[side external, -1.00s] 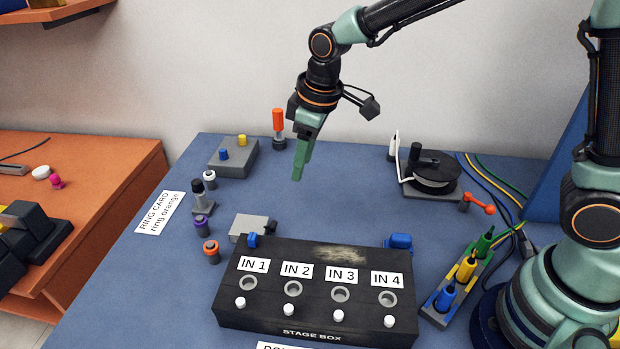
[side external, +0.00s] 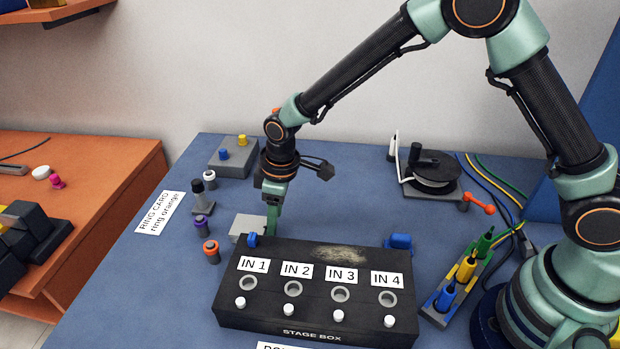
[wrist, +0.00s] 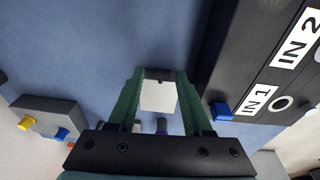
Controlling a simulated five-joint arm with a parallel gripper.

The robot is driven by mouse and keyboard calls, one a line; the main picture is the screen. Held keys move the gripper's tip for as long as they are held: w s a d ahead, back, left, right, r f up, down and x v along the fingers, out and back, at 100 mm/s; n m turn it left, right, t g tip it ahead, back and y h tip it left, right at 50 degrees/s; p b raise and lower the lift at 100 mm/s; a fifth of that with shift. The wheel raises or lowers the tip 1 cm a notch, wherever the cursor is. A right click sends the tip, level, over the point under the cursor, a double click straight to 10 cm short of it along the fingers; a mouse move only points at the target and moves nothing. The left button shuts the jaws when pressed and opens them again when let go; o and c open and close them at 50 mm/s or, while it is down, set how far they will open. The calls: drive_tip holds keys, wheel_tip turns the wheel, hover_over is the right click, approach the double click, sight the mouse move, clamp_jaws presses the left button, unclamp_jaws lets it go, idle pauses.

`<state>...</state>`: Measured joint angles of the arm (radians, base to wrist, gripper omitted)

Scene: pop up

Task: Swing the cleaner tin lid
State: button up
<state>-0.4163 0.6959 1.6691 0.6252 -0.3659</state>
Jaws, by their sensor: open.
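The cleaner tin, as I take it, is the small light-grey flat box (side external: 245,226) behind the left end of the stage box; its lid looks closed. In the wrist view its pale square top (wrist: 158,98) shows between my fingers, with a small dark tab at its far edge. My gripper (side external: 272,232) points down at the tin's right side, low near the blue table. In the wrist view my gripper (wrist: 157,78) is open, with a green finger on each side of the tin. I cannot tell whether the fingers touch it. The tin's right edge is hidden behind my gripper in the side view.
The black stage box (side external: 340,254), with a blue part (side external: 253,240) on its rear left, stands close in front of my gripper. Purple-ringed (side external: 202,226) and orange-ringed (side external: 211,252) plugs stand left. A cable reel (side external: 433,172) is back right.

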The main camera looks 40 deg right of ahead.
sight(265, 225)
drive_tip(key=shift+f, duration=0.75)
drive_tip(key=shift+w+r, duration=0.1)
drive_tip(key=shift+r, duration=0.05)
clamp_jaws()
drive_tip(key=shift+w+a+r, duration=0.15)
drive_tip(key=shift+w+r, duration=0.05)
drive_tip(key=shift+r, duration=0.5)
drive_tip(key=shift+w+a+r, duration=0.15)
drive_tip(key=shift+r, duration=0.55)
drive_tip(key=shift+w+a+r, duration=0.25)
drive_tip(key=shift+w+r, duration=0.05)
drive_tip(key=shift+r, duration=0.3)
drive_tip(key=shift+w+a+r, duration=0.2)
drive_tip(key=shift+w+r, duration=0.1)
drive_tip(key=shift+r, duration=0.3)
